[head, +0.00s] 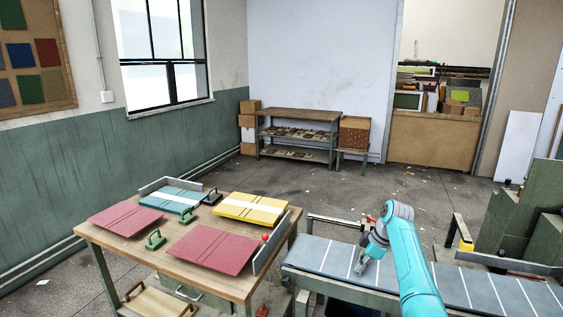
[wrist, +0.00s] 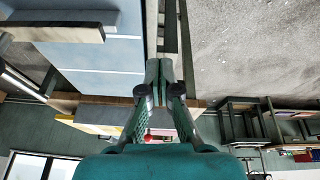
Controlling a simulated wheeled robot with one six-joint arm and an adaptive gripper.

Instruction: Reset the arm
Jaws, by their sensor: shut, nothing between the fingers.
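My gripper (head: 358,268) is at the end of my teal arm, over the blue-grey feeder belt (head: 317,256) with white cross lines. Its fingers point down and to the left in the head view. In the wrist view my gripper (wrist: 160,68) has its two fingertips together with nothing between them. The belt (wrist: 95,60) shows at the upper left there. The gap between fingertips and belt is hard to tell.
A wooden table (head: 177,256) left of the belt bears two red boards (head: 125,218) (head: 212,247), a teal board (head: 172,200), a yellow board (head: 252,208) and green handles (head: 155,240). Green blocks (head: 545,240) stand at the right. Open floor lies behind.

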